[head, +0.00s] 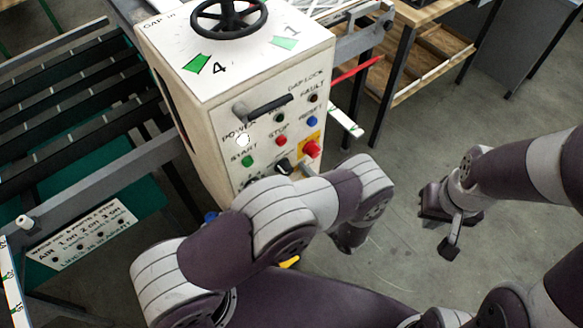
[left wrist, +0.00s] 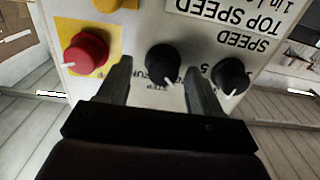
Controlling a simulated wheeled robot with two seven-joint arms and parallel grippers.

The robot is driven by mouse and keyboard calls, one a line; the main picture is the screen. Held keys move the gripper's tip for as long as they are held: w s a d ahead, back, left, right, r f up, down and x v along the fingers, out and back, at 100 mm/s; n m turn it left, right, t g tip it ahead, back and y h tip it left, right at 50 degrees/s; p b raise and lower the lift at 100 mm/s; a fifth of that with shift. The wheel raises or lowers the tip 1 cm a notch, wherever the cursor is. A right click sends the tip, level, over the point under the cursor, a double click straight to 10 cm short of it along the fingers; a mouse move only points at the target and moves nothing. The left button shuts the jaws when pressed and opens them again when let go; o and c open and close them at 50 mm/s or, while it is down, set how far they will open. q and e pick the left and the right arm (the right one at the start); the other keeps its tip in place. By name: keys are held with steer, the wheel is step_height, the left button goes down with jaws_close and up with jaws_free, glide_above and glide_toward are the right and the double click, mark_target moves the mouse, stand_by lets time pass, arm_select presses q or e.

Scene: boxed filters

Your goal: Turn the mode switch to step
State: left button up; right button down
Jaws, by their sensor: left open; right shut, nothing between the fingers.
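The mode switch is a black knob (left wrist: 160,62) with a white pointer mark, on the white control panel. In the left wrist view its pointer slants to the lower right, and small lettering, partly hidden, sits below it. My left gripper (left wrist: 158,70) is open, with one finger on either side of this knob; I cannot tell whether they touch it. In the head view a black knob (head: 283,166) shows low on the panel, and my arm hides most of the left gripper. My right gripper (head: 447,243) is shut and empty, to the right of the cabinet over the floor.
A red knob on a yellow plate (left wrist: 86,53) and another black knob (left wrist: 230,76) flank the left gripper. The cabinet (head: 215,130) also carries lamps, buttons, a black handle (head: 263,107) and a handwheel (head: 228,15). Open floor lies at right.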

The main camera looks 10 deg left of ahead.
arm_select(q)
steer(key=shift+x, duration=0.85)
steer(key=shift+a, duration=0.1)
steer(key=c, duration=0.3)
steer(key=shift+s+a, duration=0.1)
steer(key=shift+s, duration=0.05)
steer(key=c, duration=0.8)
steer(key=shift+o, duration=0.2)
arm_select(e)
steer(key=shift+s+a+r, duration=0.15)
steer(key=shift+s+r, duration=0.1)
steer(key=shift+f, duration=0.1)
